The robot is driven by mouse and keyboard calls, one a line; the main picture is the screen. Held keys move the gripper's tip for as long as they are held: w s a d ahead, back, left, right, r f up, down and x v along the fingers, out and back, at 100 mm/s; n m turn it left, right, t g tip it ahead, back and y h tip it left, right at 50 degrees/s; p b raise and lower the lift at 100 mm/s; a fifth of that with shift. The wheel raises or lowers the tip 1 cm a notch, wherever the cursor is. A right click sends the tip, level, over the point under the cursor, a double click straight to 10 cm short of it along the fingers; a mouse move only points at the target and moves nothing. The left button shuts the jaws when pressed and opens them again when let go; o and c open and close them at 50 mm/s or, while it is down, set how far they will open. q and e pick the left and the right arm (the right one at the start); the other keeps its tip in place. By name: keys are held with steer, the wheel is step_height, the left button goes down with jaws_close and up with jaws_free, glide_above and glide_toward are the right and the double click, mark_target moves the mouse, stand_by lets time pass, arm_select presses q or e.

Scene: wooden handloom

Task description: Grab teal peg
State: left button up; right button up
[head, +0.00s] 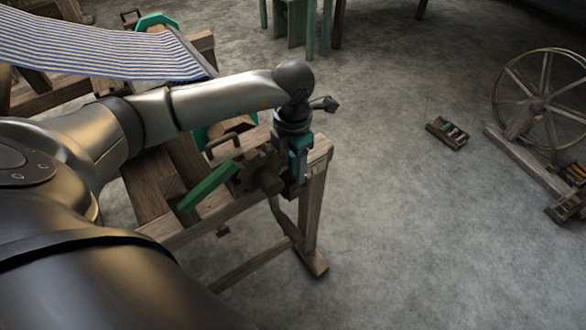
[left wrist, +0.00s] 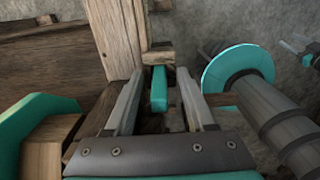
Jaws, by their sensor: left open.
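The teal peg (left wrist: 159,90) is a short upright block in the left wrist view, in front of a wooden post. My left gripper (head: 297,178) is at the loom's front right corner in the head view, pointing down. Its two fingers are open in the left wrist view, one on each side of the peg. I see no clear contact between fingers and peg. In the head view my gripper hides the peg. My right gripper is not in view.
The loom's wooden post (left wrist: 116,40) stands close behind the peg. A teal disc (left wrist: 222,72) is at the right. Striped cloth (head: 95,48) lies behind my arm. Floor to the right is mostly clear.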

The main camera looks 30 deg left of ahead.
arm_select(q)
steer(key=shift+c, duration=0.2)
jaws_close()
steer(key=shift+r, duration=0.15)
stand_by(0.4)
